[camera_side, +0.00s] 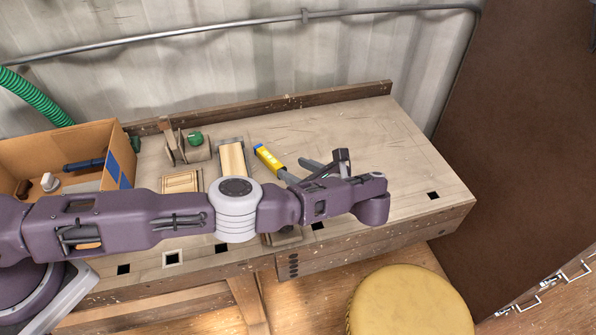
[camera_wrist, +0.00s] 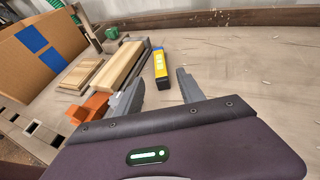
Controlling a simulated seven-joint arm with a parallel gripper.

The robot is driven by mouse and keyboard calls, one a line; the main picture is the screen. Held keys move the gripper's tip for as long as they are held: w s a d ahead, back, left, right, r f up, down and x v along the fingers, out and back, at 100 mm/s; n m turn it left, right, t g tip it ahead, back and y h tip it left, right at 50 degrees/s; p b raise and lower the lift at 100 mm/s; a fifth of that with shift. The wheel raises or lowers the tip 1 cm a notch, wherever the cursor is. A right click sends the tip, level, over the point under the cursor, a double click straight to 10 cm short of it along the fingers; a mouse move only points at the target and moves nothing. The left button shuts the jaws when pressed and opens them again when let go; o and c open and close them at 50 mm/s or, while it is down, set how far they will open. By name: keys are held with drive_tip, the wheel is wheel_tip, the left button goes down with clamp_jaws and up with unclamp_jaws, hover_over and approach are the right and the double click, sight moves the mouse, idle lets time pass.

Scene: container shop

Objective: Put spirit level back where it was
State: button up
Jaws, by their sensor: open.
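My gripper (camera_side: 303,170) is open and empty, low over the bench. In the wrist view its grey fingers (camera_wrist: 160,77) stand apart on either side of the bar's near end. I cannot tell whether the near end is inside the jaws. My arm hides part of the bench front in the side view.
A wooden block in a grey holder (camera_side: 232,158) lies left of the bar. Further left are a framed wooden panel (camera_side: 181,182), a green-topped item (camera_side: 196,139) and a cardboard box (camera_side: 117,165). An orange object (camera_wrist: 91,107) is near the left finger. The bench's right side is clear.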

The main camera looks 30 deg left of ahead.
drive_tip(key=shift+s+d, duration=0.25)
drive_tip(key=shift+d, duration=0.15)
drive_tip(key=w+a+r+n+g+h, duration=0.2)
drive_tip(key=a+r+n, duration=0.35)
drive_tip(key=r, duration=0.25)
drive_tip(key=w+a+r+n+g+h, duration=0.25)
drive_tip(key=a+r+n, duration=0.3)
drive_tip(key=r, duration=0.35)
drive_tip(key=s+a+r+n+h, duration=0.4)
drive_tip(key=s+a+r+n, duration=0.15)
drive_tip(key=a+r, duration=0.2)
drive_tip(key=s+r+n+t+h, duration=0.1)
drive_tip(key=s+r+n+h, duration=0.1)
drive_tip(key=s+r, duration=0.45)
drive_tip(key=s+r+n+t+h, duration=0.1)
drive_tip(key=s+r+n+h, duration=0.15)
drive_tip(key=s, duration=0.65)
drive_tip(key=s+d+f+t, duration=0.1)
drive_tip(key=s+d, duration=0.1)
drive_tip(key=s, duration=0.6)
drive_tip(key=s+d+f+n+t, duration=0.1)
drive_tip(key=s+d+f, duration=0.1)
drive_tip(key=s, duration=0.7)
drive_tip(key=shift+s+f+t, duration=0.15)
drive_tip(key=shift+f+t, duration=0.05)
drive_tip(key=shift+t, duration=0.15)
